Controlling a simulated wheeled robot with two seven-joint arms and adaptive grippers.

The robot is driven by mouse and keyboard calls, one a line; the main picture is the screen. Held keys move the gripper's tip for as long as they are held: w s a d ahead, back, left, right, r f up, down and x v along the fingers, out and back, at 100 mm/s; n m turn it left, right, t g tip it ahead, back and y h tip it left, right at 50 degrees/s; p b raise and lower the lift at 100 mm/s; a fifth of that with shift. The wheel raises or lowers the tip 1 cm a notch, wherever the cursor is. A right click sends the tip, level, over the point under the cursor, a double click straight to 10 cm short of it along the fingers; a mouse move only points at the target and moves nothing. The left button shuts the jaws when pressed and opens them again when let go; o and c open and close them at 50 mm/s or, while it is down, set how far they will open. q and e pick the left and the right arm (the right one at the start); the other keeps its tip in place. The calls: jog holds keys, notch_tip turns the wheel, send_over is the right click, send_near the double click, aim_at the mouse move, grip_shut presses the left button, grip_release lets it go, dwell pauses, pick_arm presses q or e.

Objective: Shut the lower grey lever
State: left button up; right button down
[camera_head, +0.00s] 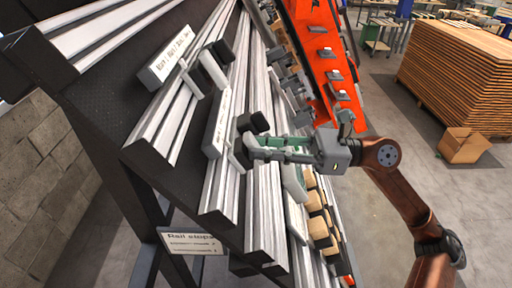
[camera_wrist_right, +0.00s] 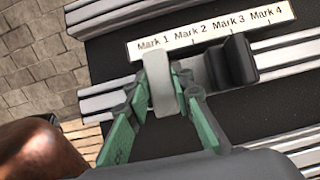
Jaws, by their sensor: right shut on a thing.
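My right gripper (camera_head: 258,148) reaches in from the right to the lower marked rail in the head view. In the right wrist view its green fingers (camera_wrist_right: 165,105) are shut on a light grey lever (camera_wrist_right: 160,82), one finger on each side. In the head view the gripper mostly hides this lever. A black block (camera_wrist_right: 231,65) sits on the same rail just right of the lever, and also shows in the head view (camera_head: 254,122). A similar upper grey lever (camera_head: 213,70) stands on the rail above, apart from my gripper. My left gripper is not in view.
A plate with Mark 1 to Mark 4 (camera_wrist_right: 210,30) runs behind the lever. A "Rail stops" sign (camera_head: 192,241) hangs below the dark panel. An orange beam (camera_head: 320,60) rises behind my right arm. Stacked boards (camera_head: 462,75) and a carton (camera_head: 464,146) stand on the floor at right.

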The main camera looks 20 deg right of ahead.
jog(key=shift+r, duration=0.1)
jog(key=c, duration=1.7)
grip_release()
jog(key=shift+w+d, duration=0.1)
jog(key=shift+d, duration=0.05)
jog(key=shift+c, duration=0.2)
jog(key=shift+o, duration=0.3)
jog(key=shift+d+f, duration=0.2)
jog(key=shift+d, duration=0.1)
jog(key=v, duration=1.1)
jog(key=shift+s, duration=0.2)
jog(key=shift+r, duration=0.1)
